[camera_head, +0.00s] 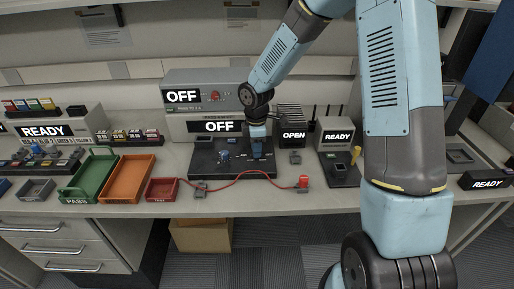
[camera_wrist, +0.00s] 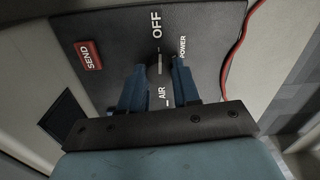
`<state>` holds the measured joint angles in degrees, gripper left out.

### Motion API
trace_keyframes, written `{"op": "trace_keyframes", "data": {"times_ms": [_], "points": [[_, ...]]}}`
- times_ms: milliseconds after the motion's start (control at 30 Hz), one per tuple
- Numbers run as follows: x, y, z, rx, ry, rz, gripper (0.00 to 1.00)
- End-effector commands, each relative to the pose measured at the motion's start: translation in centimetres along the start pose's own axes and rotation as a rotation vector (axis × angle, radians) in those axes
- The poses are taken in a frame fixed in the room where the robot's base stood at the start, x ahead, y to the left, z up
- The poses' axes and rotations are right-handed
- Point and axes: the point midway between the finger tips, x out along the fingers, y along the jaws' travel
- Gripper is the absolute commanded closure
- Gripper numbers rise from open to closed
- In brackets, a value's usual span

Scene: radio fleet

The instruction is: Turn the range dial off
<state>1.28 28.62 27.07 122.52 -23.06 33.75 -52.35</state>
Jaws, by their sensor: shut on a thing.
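The range dial (camera_wrist: 154,70) is a dark round knob on a black panel (camera_wrist: 115,25), seen in the wrist view between the blue fingers of my gripper (camera_wrist: 158,72). The gripper is shut on it. A white line near the knob points towards the OFF label at the top; the AIR label lies on the opposite side. The fingers hide part of the knob. In the head view my gripper (camera_head: 258,148) is down at the black panel (camera_head: 225,170) on the bench, and the dial is hidden there.
A red SEND button (camera_wrist: 88,55) and a POWER label are on the panel. A red cable (camera_head: 240,174) runs along the bench front. Displays behind read OFF (camera_head: 183,96) and OFF (camera_head: 218,126). Green (camera_head: 75,194), orange (camera_head: 112,197) and red (camera_head: 152,199) trays stand left.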

Motion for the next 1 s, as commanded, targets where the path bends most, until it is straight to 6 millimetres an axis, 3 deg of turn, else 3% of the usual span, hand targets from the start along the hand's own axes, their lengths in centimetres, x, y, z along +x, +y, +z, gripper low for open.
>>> {"op": "trace_keyframes", "data": {"times_ms": [767,800,1000], "points": [[-0.08,0.19,0.09,-0.094,0.000,0.004,0.99],[-0.08,0.19,0.09,-0.094,0.000,0.004,0.65],[-0.05,0.10,0.05,-0.094,0.000,0.002,0.46]]}}
